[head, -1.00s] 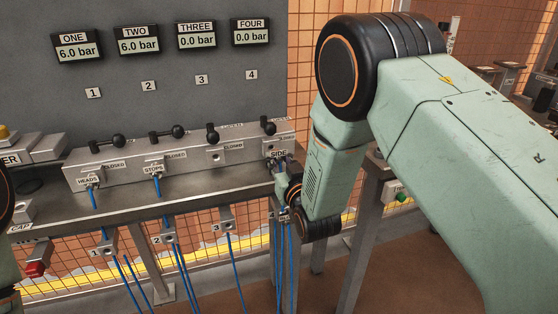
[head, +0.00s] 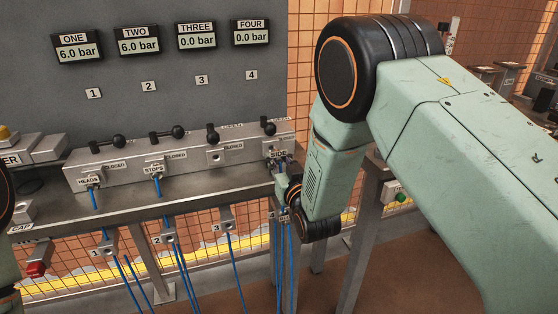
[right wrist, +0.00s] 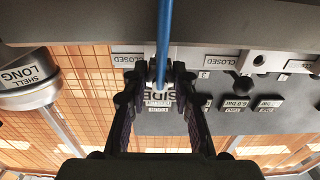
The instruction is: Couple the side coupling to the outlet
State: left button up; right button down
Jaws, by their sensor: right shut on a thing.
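The side coupling, tagged SIDE (head: 278,153), is at the right end of the grey valve block (head: 200,160), under gauge FOUR. My right gripper (head: 284,168) is shut on it, partly hidden by my own wrist. In the right wrist view the fingers (right wrist: 156,75) close around the coupling, with its blue hose (right wrist: 165,35) running up between them and the SIDE tag (right wrist: 157,94) behind. The coupling is at the block's face at outlet 4. The outlet's mouth is hidden, so I cannot tell whether it is seated. My left gripper is not in view.
HEADS (head: 88,181) and STOPS (head: 153,169) couplings sit on outlets 1 and 2. Outlet 3 (head: 216,157) is bare. Gauge FOUR (head: 251,37) reads 0.0 bar. Black valve levers top the block. Blue hoses hang below the bench edge (head: 120,211).

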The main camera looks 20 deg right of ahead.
jog(key=shift+w+b, duration=0.45)
jog(key=shift+w, duration=0.85)
dwell(0.4)
jog(key=c, duration=1)
grip_release()
jog(key=shift+a, duration=0.1)
jog(key=s, duration=1.2)
jog(key=shift+d, duration=0.25)
jog(key=s+d+f+g, duration=0.1)
jog(key=s+f+g, duration=0.4)
jog(key=s+f, duration=0.3)
jog(key=s+d+f+g, duration=0.2)
jog(key=s+f+g, duration=0.35)
jog(key=f, duration=0.55)
jog(key=s+f+g, duration=0.3)
jog(key=s+f, duration=0.1)
jog(key=s, duration=0.8)
jog(key=s+f+g, duration=0.4)
jog(key=s, duration=0.8)
jog(key=shift+s+d+m+h, duration=0.3)
jog(key=shift+s+m, duration=0.05)
jog(key=shift+m, duration=0.05)
